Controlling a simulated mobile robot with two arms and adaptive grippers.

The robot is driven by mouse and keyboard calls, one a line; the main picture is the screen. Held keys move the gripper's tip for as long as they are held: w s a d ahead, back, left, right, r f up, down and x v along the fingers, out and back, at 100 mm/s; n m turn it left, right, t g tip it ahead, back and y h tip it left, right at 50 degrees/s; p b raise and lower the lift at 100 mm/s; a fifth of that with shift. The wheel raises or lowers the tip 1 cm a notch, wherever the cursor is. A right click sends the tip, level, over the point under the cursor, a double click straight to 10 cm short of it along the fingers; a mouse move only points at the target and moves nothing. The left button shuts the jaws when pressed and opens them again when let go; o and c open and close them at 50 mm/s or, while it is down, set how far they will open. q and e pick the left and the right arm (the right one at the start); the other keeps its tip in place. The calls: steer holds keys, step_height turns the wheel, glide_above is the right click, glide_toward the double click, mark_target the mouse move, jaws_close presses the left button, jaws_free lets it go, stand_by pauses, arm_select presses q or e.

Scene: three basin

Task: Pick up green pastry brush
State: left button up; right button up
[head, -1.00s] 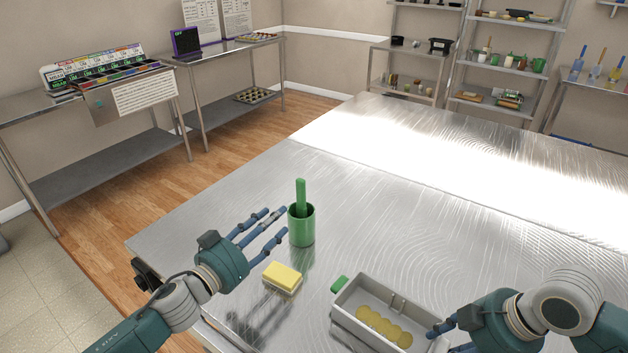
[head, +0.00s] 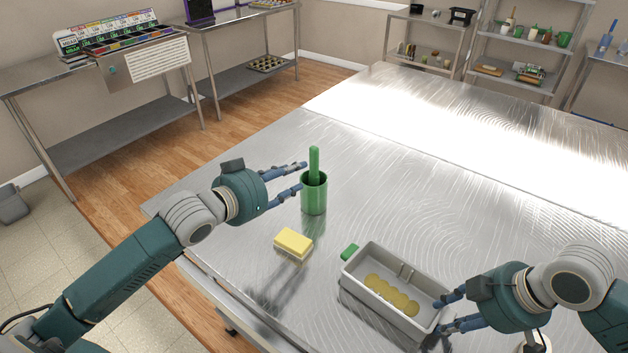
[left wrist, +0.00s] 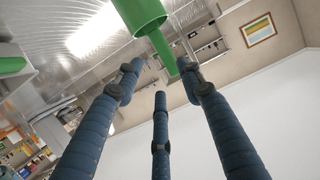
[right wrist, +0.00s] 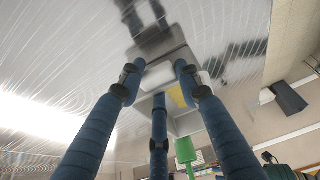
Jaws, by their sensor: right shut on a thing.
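The green pastry brush shows as an upright green handle (head: 314,163) standing in a green cup (head: 314,197); its lower end is hidden inside. My left gripper (head: 302,177) is open and empty, just left of the handle at about the height of the cup's rim. In the left wrist view the handle (left wrist: 163,52) appears beyond the spread fingertips, below the cup (left wrist: 139,12). My right gripper (head: 440,315) is shut on the near right end of a grey basin (head: 357,283); the basin also shows between its fingers in the right wrist view.
A yellow and white sponge (head: 294,243) lies in front of the cup. A green block (head: 350,252) sits against the basin's left end. Round yellow pieces (head: 392,294) lie in the basin. The metal table behind the cup is clear.

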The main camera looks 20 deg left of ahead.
mark_target(314, 164)
arm_select(q)
steer(key=x, duration=1.1)
steer(key=shift+w+a, duration=0.1)
steer(key=shift+w, duration=0.15)
steer(key=shift+s, duration=0.1)
steer(key=c, duration=0.4)
jaws_close()
steer(key=shift+r, duration=0.1)
